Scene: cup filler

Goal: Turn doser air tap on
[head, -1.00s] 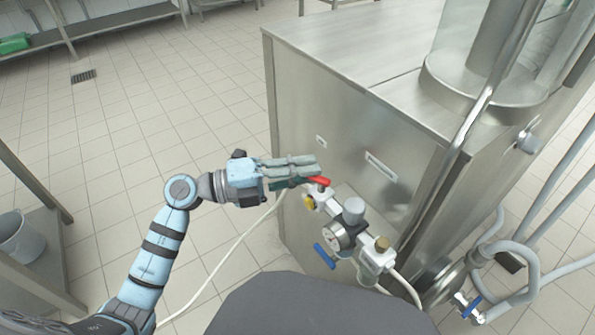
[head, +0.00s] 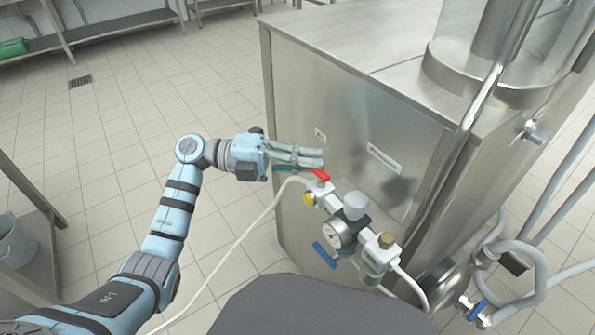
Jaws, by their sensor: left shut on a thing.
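The doser air tap has a small red handle (head: 320,175) and sits at the upper left end of the air regulator unit on the steel machine's side. My left gripper (head: 322,160) reaches in from the left, with its fingers shut on the red handle. The fingers hide part of the handle. Below the tap are a brass-yellow fitting (head: 308,198), a round pressure gauge (head: 343,233) and a blue handle (head: 325,255). My right gripper is not in view.
The steel machine (head: 330,90) fills the right side, with pipes and a blue-handled valve (head: 477,310) at lower right. A pale hose (head: 232,245) runs from the regulator to the floor. Tiled floor (head: 130,110) is open at left. A grey bucket (head: 18,240) stands on a shelf.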

